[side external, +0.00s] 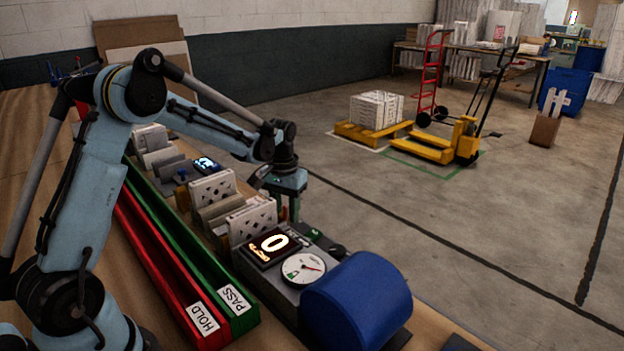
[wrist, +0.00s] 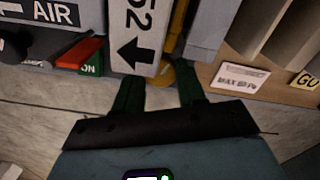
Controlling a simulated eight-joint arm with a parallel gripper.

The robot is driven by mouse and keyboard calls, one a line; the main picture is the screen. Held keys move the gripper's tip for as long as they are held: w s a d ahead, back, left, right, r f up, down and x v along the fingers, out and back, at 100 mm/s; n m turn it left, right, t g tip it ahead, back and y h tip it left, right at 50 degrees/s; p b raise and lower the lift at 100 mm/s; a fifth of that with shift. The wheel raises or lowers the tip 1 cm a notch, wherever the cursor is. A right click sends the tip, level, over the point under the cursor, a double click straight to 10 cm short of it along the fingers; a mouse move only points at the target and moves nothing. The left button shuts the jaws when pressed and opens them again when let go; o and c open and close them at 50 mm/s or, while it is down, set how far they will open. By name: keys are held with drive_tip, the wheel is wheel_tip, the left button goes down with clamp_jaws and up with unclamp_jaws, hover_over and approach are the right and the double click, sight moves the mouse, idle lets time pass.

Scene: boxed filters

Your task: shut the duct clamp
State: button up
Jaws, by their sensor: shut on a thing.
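My gripper (side external: 290,207) is low at the far side of the bench, beside the row of filters. In the wrist view its two dark green fingers (wrist: 160,84) are shut around a yellow lever (wrist: 164,76), which I take to be the duct clamp's handle. A yellow bar (wrist: 178,28) rises behind it, next to a white plate (wrist: 138,30) marked 52 with an arrow. The fingers partly hide the lever. In the side external view the clamp is hidden behind my gripper and the filters, so its closure cannot be told.
A red switch (wrist: 80,53) with a green ON mark and an AIR label (wrist: 50,13) sit left of the fingers. The test unit has a dial (side external: 303,268), a display (side external: 268,246) and a blue drum (side external: 357,306). Red HOLD (side external: 165,265) and green PASS (side external: 190,240) troughs run alongside.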

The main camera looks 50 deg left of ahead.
drive_tip(key=shift+m, duration=0.3)
drive_tip(key=m, duration=0.3)
drive_tip(key=shift+m, duration=2.6)
drive_tip(key=o, duration=0.8)
wheel_tip(320, 180, up, 12)
drive_tip(key=shift+r, duration=0.1)
